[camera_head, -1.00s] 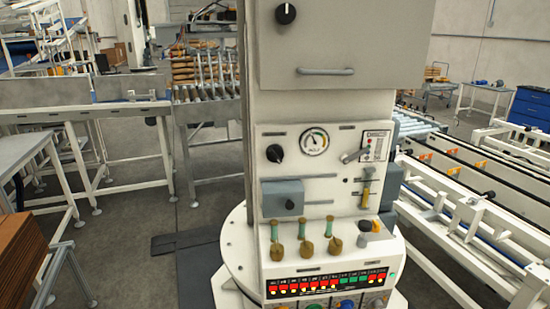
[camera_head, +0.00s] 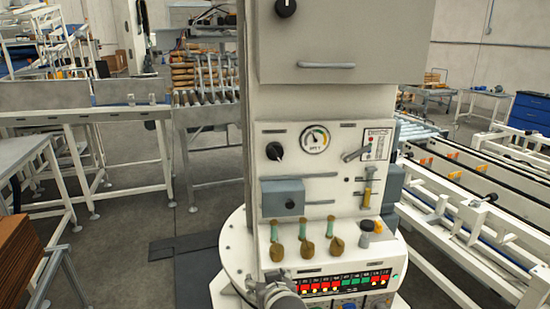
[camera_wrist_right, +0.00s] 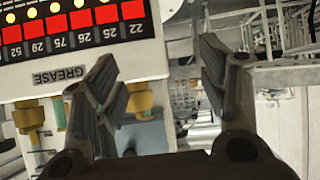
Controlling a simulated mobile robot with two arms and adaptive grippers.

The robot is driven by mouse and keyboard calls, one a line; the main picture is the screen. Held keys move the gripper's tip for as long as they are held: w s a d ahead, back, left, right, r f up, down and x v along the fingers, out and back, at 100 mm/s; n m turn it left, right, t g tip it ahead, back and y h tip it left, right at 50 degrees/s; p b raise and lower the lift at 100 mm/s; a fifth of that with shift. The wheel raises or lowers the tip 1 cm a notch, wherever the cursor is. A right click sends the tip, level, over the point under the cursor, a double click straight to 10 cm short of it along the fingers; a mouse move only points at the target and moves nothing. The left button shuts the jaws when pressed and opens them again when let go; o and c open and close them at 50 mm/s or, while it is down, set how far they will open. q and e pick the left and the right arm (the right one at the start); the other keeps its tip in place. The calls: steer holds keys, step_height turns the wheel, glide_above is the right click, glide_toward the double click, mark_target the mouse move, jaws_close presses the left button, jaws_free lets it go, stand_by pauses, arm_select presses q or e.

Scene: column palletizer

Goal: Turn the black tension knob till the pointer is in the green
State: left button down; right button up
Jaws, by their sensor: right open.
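The black knob (camera_head: 275,151) is on the white panel of the column, left of a round gauge (camera_head: 315,139). The gauge has a green part on its dial, and its dark pointer leans up and left, apparently outside the green. Another black knob (camera_head: 286,8) is on the upper box. My right gripper (camera_head: 268,289) shows at the bottom of the head view, low in front of the column and well below the knob. In the right wrist view its two fingers (camera_wrist_right: 165,78) are apart with nothing between them. The left gripper is not in view.
Below the gauge are a grey box (camera_head: 283,198), several brass-and-green fittings (camera_head: 306,240) and a row of red and green displays (camera_head: 345,281). The GREASE label (camera_wrist_right: 60,75) is close to my right fingers. A conveyor frame (camera_head: 450,220) stands right of the column.

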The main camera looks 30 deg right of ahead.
step_height(320, 180, up, 8)
steer(key=d+m+t+h, duration=0.1)
steer(key=d+m+t, duration=0.1)
steer(key=m+t+h, duration=0.3)
steer(key=m+h, duration=0.1)
steer(key=m, duration=0.1)
glide_toward(275, 156)
steer(key=p+x, duration=0.2)
steer(key=x, duration=0.7)
steer(key=shift+w+r, duration=0.1)
steer(key=shift+r, duration=0.05)
steer(key=shift+w+d+p, duration=0.4)
steer(key=shift+w, duration=0.2)
steer(key=c, duration=1)
